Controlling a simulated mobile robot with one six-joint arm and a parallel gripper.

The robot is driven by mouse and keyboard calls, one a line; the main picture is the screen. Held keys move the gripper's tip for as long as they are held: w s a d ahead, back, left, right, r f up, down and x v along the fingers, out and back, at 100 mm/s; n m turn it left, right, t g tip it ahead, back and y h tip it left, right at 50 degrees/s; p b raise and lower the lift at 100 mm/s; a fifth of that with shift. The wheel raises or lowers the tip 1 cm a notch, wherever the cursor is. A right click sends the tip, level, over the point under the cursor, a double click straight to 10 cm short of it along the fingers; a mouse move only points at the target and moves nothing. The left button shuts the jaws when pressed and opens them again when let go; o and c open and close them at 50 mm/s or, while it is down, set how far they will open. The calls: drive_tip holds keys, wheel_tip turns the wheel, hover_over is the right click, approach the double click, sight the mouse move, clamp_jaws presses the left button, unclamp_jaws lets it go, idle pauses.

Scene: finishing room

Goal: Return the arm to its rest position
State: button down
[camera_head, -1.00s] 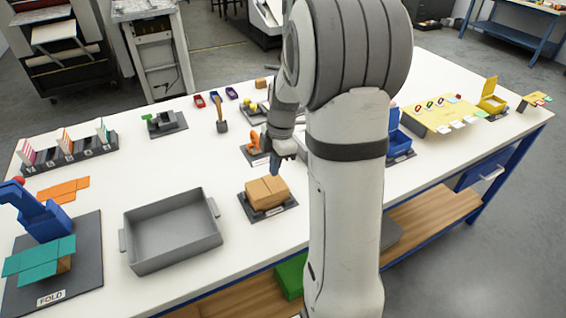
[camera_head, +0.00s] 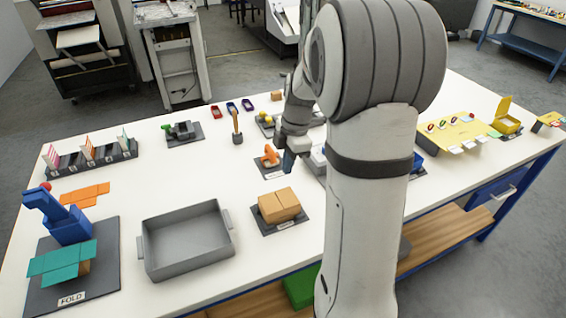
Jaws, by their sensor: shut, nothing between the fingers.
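My arm stands in the right middle of the head view and hides part of the table behind it. My gripper (camera_head: 289,160) hangs over the white table (camera_head: 190,185), fingers pointing down. It is shut and holds nothing. It is above and behind a brown cardboard box (camera_head: 279,205) on a dark mat, apart from it. An orange tool (camera_head: 270,156) on a small dark base is just left of the gripper. The fingertips are small in this view.
A grey tray (camera_head: 147,250) lies front left, beside a blue fixture (camera_head: 66,224) with teal card. A card rack (camera_head: 91,158), a green device (camera_head: 183,130) and a wooden-handled tool (camera_head: 237,127) stand further back. A yellow board (camera_head: 452,130) and yellow box (camera_head: 507,119) are at right.

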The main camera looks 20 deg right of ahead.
drive_tip(key=s+a+r+m+t+h, duration=0.1)
drive_tip(key=s+a+r+m, duration=0.2)
drive_tip(key=s+m, duration=0.6)
drive_tip(key=s+a+r+m+t, duration=0.2)
drive_tip(key=s+a+r+m, duration=0.2)
drive_tip(key=s+m, duration=0.5)
drive_tip(key=shift+s+a+h+b, duration=0.4)
drive_tip(key=shift+s+a, duration=0.4)
drive_tip(key=shift+a, duration=0.25)
